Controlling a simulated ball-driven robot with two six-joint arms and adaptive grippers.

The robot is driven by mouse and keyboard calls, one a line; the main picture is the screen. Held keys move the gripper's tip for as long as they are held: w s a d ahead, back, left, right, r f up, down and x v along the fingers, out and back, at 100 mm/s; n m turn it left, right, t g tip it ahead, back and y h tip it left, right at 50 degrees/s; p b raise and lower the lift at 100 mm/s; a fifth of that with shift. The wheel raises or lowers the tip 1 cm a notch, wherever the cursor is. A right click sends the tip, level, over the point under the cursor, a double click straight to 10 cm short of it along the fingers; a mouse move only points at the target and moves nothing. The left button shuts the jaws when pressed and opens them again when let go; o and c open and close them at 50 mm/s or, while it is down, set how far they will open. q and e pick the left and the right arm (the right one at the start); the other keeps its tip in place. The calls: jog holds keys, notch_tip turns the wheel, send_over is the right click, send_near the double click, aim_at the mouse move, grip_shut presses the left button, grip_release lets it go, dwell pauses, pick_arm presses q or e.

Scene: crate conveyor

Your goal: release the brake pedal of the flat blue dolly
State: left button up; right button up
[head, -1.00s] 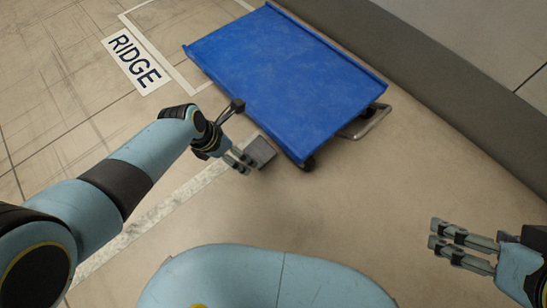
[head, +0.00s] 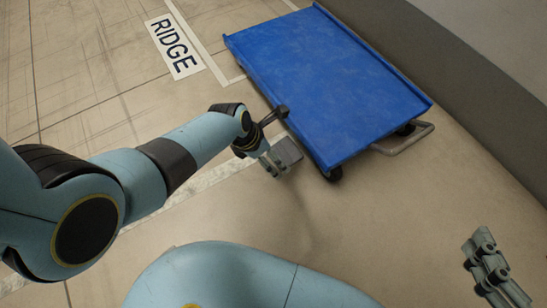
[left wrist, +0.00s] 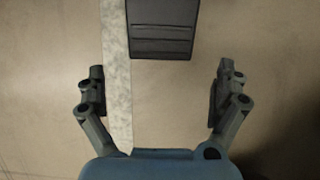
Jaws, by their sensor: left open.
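The flat blue dolly (head: 325,80) stands on the floor, upper right of centre in the head view. Its dark grey brake pedal (head: 288,151) sticks out at its near left side, and it shows ribbed at the top of the left wrist view (left wrist: 161,30). My left gripper (head: 271,165) is beside the pedal in the head view. In the left wrist view my left gripper (left wrist: 158,88) is open and empty, its fingers spread wider than the pedal, which lies beyond the fingertips. My right gripper (head: 486,262) is at lower right, away from the dolly; its jaw gap is unclear.
A metal bar handle (head: 405,142) juts from the dolly's right end. A dark kerb or wall base (head: 480,100) runs behind it. A floor sign reading RIDGE (head: 174,46) lies at upper left. The floor in front of the dolly is clear.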

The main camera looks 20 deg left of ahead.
aim_at(285, 153)
pick_arm(q)
jog(key=b+x, duration=0.3)
jog(key=x, duration=0.1)
pick_arm(e)
jog(key=w+a+r+n+t+y, duration=0.1)
jog(key=w+r+t, duration=0.2)
jog(key=r, duration=0.6)
jog(key=w+a+r+n+t+y, duration=0.1)
jog(key=w+r+t, duration=0.3)
jog(key=r, duration=0.6)
jog(key=shift+t+y, duration=0.6)
jog(key=shift+t, duration=0.5)
pick_arm(q)
jog(key=shift+c, duration=0.4)
pick_arm(e)
jog(key=shift+a, duration=0.1)
pick_arm(q)
jog(key=c, duration=1.6)
pick_arm(e)
jog(key=shift+w+f, duration=0.1)
